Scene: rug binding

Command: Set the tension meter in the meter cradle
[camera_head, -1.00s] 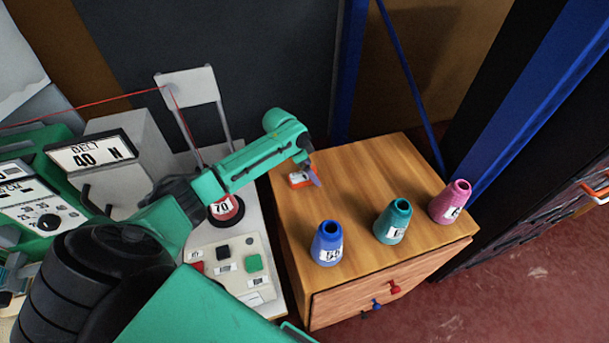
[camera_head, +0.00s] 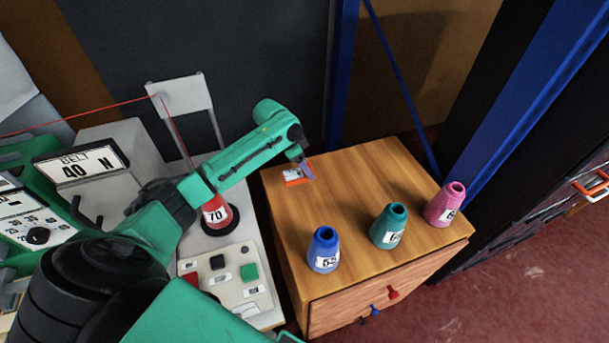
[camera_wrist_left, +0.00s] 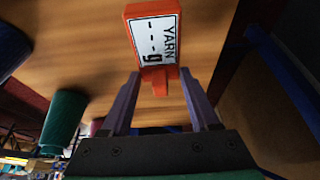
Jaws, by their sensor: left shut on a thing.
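The tension meter (camera_head: 298,175) is a small orange-red block with a white face. In the left wrist view the meter (camera_wrist_left: 155,40) shows "YARN" and dashes with "g", and a narrow orange stem below. My left gripper (camera_head: 304,166) is shut on this stem between its purple fingers (camera_wrist_left: 158,85). It holds the meter over the back left part of the wooden cabinet top, seemingly a little above it. I cannot make out the meter cradle in either view. My right gripper is not in view.
Blue (camera_head: 323,252), teal (camera_head: 389,228) and pink (camera_head: 445,206) yarn cones stand along the cabinet top's (camera_head: 350,185) front and right. Left of it are a red cone marked 70 (camera_head: 216,212), a button panel (camera_head: 230,282) and a "BELT 40 N" display (camera_head: 82,167). The cabinet's middle is clear.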

